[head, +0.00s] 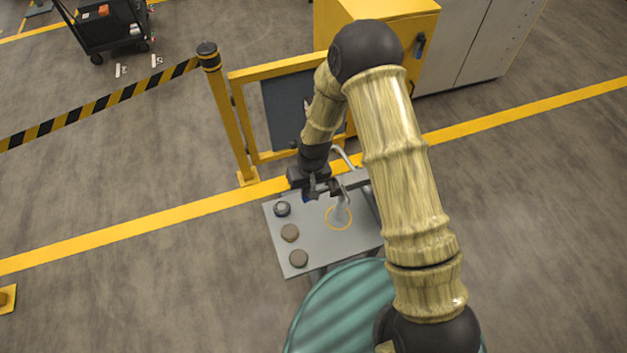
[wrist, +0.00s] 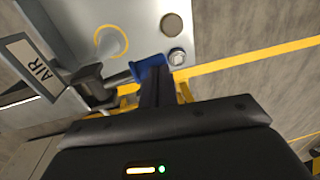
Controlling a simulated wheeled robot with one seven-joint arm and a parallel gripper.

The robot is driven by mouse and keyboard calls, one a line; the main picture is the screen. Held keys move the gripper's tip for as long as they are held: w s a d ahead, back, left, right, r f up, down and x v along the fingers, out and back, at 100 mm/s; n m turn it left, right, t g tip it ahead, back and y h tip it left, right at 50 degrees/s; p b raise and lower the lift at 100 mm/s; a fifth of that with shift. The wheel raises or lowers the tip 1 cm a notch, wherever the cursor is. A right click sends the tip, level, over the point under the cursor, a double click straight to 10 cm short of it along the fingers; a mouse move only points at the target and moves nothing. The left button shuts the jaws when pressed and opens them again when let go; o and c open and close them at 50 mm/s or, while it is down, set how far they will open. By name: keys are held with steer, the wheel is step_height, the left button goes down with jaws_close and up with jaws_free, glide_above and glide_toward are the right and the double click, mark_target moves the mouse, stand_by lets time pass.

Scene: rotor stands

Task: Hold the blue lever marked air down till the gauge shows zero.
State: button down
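The blue lever (wrist: 148,69) shows in the wrist view at the end of a dark rod, right at my fingertips. In the head view only a small blue bit (head: 307,198) shows beside my gripper (head: 318,190). The white AIR label (wrist: 40,70) is at the left of the wrist view. My gripper's dark fingers (wrist: 160,82) lie close together, look shut, and overlap the lever's blue end. I cannot tell whether they touch it or how far down it is. No gauge reading is legible; a small round glass-like piece (wrist: 177,57) is by the panel's edge.
The grey panel (head: 318,252) carries several round pieces and a yellow ring (head: 328,222) around a pale fitting. A green round surface (head: 345,305) is close in front. A yellow gate frame (head: 236,115) and yellow cabinet (head: 335,22) stand behind.

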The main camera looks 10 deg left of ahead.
steer(key=shift+s+f, duration=0.3)
steer(key=shift+w+r+p, duration=0.15)
steer(key=shift+r+p, duration=0.25)
steer(key=shift+r, duration=0.05)
step_height(320, 180, up, 13)
steer(key=s+a, duration=0.1)
steer(key=a, duration=0.1)
steer(key=shift+a+r+p, duration=0.15)
steer(key=shift+a+p, duration=0.2)
steer(key=shift+p, duration=0.05)
steer(key=d+r+m+t, duration=0.2)
steer(key=d+r, duration=0.6)
steer(key=d, duration=0.5)
steer(key=s+d+r+m+t+h, duration=0.1)
steer(key=s+d+r+m, duration=0.2)
steer(key=d, duration=1)
steer(key=s+r, duration=0.2)
steer(key=s, duration=0.2)
steer(key=shift+s+d, duration=0.15)
steer(key=shift+s, duration=0.05)
steer(key=shift+r, duration=0.15)
